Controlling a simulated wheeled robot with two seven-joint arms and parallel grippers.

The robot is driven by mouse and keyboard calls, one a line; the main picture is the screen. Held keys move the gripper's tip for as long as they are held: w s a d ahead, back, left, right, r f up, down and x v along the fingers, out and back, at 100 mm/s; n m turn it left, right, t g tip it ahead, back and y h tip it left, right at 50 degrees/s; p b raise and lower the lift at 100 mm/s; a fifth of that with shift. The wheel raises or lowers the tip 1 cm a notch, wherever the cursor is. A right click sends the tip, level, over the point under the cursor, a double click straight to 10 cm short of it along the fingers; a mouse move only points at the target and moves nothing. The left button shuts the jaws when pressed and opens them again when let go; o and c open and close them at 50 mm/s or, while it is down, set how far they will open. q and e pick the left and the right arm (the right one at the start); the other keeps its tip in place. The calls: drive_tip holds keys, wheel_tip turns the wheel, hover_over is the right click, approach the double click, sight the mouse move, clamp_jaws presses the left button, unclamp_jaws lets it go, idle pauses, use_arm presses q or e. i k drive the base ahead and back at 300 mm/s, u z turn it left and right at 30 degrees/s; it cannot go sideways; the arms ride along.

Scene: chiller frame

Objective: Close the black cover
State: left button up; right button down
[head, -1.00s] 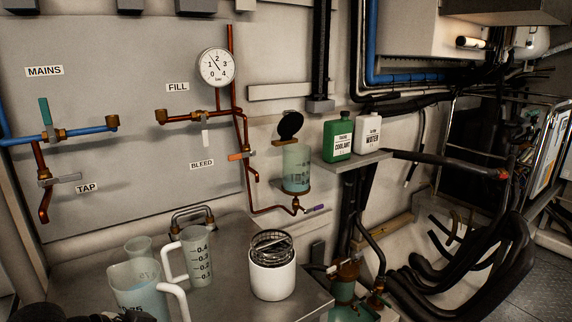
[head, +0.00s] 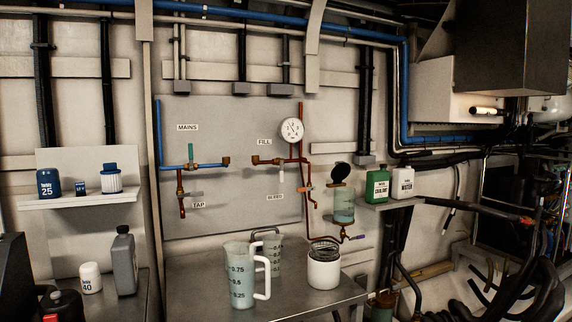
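The black cover (head: 342,171) is a small round lid on top of the clear vessel (head: 343,204) on the wall pipework. It stands open, tilted up above the vessel's rim. The vessel holds pale greenish liquid. Neither gripper shows in the head view, so I cannot see their state or their distance from the cover.
A green coolant bottle (head: 377,185) and a white water bottle (head: 402,184) stand on a shelf right of the vessel. A pressure gauge (head: 292,130) hangs above left.

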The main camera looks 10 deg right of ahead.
sight(342, 169)
drive_tip(key=u, duration=0.35)
drive_tip(key=k, duration=0.35)
drive_tip(key=z, duration=1.2)
drive_tip(key=i, duration=1.75)
drive_tip(key=u, duration=1.2)
drive_tip(key=i, duration=0.35)
drive_tip(key=u, duration=0.35)
